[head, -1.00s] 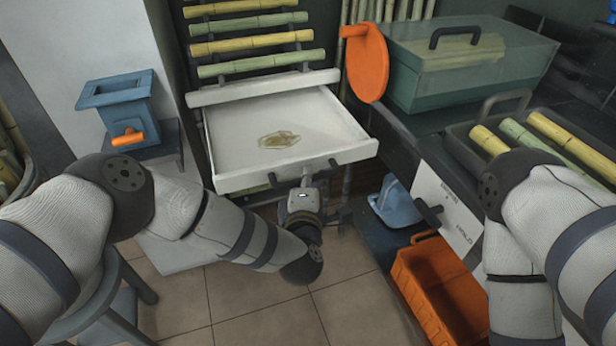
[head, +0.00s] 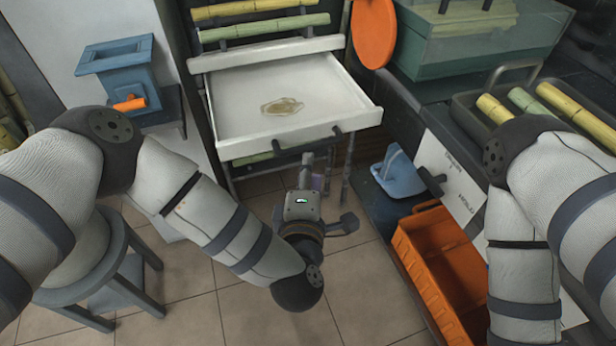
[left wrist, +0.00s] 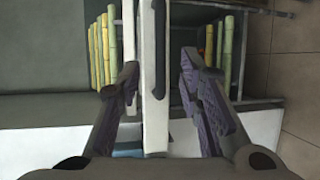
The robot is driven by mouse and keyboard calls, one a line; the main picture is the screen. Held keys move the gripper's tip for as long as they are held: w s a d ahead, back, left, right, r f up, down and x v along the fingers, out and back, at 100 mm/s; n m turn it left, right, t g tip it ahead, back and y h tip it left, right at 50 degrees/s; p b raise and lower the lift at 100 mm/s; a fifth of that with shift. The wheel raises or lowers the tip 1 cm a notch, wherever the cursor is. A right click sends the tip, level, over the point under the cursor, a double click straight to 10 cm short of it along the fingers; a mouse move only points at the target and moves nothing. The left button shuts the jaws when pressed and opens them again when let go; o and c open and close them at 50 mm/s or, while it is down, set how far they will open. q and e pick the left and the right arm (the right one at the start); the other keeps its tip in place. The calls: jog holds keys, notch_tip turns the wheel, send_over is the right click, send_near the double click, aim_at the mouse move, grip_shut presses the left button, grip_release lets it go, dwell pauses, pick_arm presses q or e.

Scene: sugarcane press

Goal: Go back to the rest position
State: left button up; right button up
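My left gripper (head: 308,176) is in front of and below the open white drawer (head: 345,92), apart from its front. In the left wrist view its two fingers (left wrist: 155,88) are spread wide with nothing between them touching; the drawer front (left wrist: 154,60) shows beyond them. A flat, yellowish translucent piece (head: 282,106) lies in the drawer. My right arm comes in at the right edge of the head view, and its gripper is not visible there.
A blue press-like box (head: 118,62) stands on a cabinet at left, above a stool (head: 112,272). At right are an orange crate (head: 425,290), a blue scoop-like piece (head: 398,172), a green case (head: 490,40) and a tray of cane (head: 478,122). Tiled floor (head: 180,292) lies clear below.

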pick_arm(q)
jog(key=shift+s+a+r, duration=0.1)
jog(key=shift+s+r, duration=0.1)
jog(key=shift+s, duration=1)
jog(key=s+a+f+m+g+h+p, duration=0.1)
jog(key=s+a+f+m+g, duration=0.2)
jog(key=s+f+m+g, duration=0.25)
jog(key=s+a+f+m+g+h+p, duration=0.1)
jog(key=s+a+f+m+g+h, duration=0.15)
jog(key=s+f+m, duration=0.4)
jog(key=s+a+m+g+y, duration=0.2)
jog(key=s+a+g, duration=0.3)
jog(key=s, duration=0.8)
jog(key=s+a+m+g+y, duration=0.3)
jog(key=s+a+g, duration=0.2)
jog(key=s+a, duration=0.7)
jog(key=shift+s+a+f+g+p, duration=0.2)
jog(key=shift+s+f+g+p, duration=0.15)
jog(key=shift+s, duration=0.7)
pick_arm(e)
jog(key=shift+t, duration=0.7)
jog(key=w+r, duration=0.3)
jog(key=shift+w+r, duration=0.25)
